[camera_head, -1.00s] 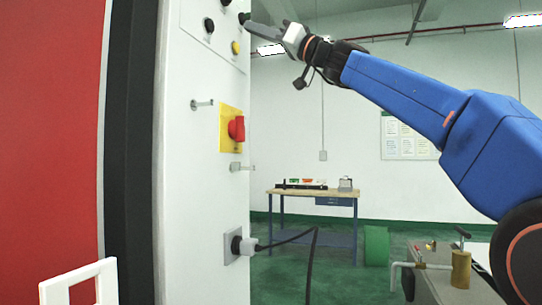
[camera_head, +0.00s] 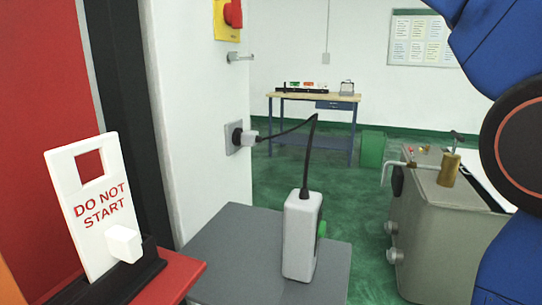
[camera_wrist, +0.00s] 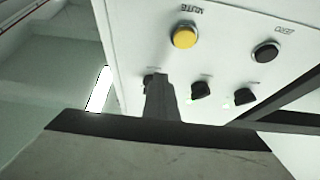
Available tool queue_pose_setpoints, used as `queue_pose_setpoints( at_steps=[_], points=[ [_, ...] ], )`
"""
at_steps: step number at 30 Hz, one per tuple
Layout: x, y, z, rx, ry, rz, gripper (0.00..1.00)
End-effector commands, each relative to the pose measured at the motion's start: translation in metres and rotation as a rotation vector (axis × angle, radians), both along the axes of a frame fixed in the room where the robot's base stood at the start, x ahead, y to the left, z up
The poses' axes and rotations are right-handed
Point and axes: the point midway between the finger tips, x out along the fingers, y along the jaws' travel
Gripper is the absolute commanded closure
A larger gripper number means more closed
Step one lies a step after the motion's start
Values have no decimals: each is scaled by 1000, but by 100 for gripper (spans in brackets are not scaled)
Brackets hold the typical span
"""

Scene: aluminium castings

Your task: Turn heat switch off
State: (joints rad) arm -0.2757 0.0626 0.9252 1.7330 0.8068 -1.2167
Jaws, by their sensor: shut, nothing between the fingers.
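In the wrist view I see the white control panel (camera_wrist: 220,65) upside down. It carries three black knobs: one at the left (camera_wrist: 148,78), a middle one (camera_wrist: 200,90) and one at the right (camera_wrist: 244,97). Their labels are too small to read, so I cannot tell which is the heat switch. My gripper (camera_wrist: 160,82) is shut and empty, its dark tip over the left knob and partly hiding it. I cannot tell whether they touch. The head view shows only my blue arm, not my gripper or the knobs.
A yellow button (camera_wrist: 184,37) marked MUTE and a black button (camera_wrist: 266,51) share the panel. A red switch (camera_head: 233,13) sits lower on the cabinet (camera_head: 205,130), above a plugged-in cable (camera_head: 250,136). A DO NOT START sign (camera_head: 97,205) stands at left; a workbench (camera_head: 315,97) stands behind.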

Motion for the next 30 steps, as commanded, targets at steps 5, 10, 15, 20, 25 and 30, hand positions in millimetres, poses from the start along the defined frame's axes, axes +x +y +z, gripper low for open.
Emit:
queue_pose_setpoints(
  at_steps=[5, 10, 15, 20, 25, 30],
  points=[
    [0, -1, 1, 2, -1, 0, 100],
    [2, -1, 0, 2, -1, 0, 100],
    [5, -3, -1, 2, -1, 0, 100],
    [9, -4, -2, 2, -1, 0, 100],
    [13, -5, -2, 2, -1, 0, 100],
    [17, -7, -3, 1, 0, 0, 100]
  ],
)
